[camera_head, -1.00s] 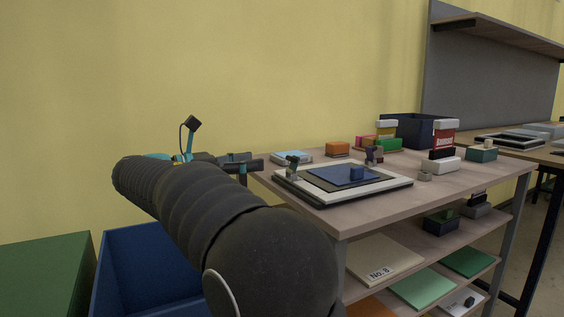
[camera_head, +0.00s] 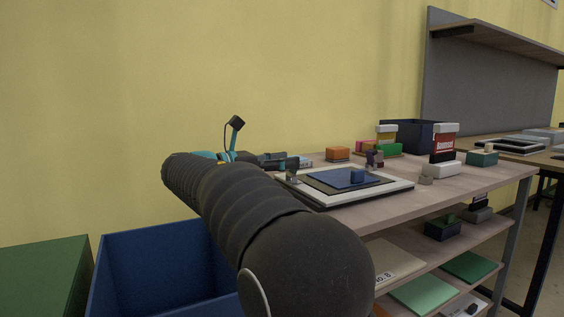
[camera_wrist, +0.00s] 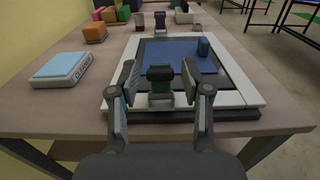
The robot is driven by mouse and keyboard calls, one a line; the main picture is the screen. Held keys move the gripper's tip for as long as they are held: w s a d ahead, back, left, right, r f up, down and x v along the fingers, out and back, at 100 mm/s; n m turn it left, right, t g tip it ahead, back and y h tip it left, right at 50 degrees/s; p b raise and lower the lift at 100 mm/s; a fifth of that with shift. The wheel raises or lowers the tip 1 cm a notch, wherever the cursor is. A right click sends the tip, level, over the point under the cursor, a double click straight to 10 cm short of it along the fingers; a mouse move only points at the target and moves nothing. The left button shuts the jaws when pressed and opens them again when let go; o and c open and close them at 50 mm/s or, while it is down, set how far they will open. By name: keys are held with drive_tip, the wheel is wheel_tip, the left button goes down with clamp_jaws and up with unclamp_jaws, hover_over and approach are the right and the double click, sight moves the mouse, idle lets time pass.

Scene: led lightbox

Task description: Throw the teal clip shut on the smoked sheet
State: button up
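The lightbox (camera_wrist: 238,97) has a pale frame and lies on the table. A dark smoked sheet (camera_wrist: 150,52) lies on it, with a smaller blue sheet (camera_wrist: 180,64) on top. The teal clip (camera_wrist: 159,98) stands at the near edge, its dark upper part raised; in the body view it shows small (camera_head: 291,174). My gripper (camera_wrist: 159,78) is open, its two fingers apart on either side of the clip in the wrist picture. I cannot tell whether they touch it. A second, purplish clip (camera_wrist: 160,21) stands at the far edge.
A blue block (camera_wrist: 203,48) stands on the blue sheet's right side. A light-blue-topped box (camera_wrist: 62,68) and an orange block (camera_wrist: 95,33) are at the left. Several blocks and bottles stand behind. A blue bin (camera_head: 150,270) is beside the table.

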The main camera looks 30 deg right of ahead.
drive_tip(key=shift+a, duration=0.1)
clamp_jaws()
drive_tip(key=shift+r, duration=0.1)
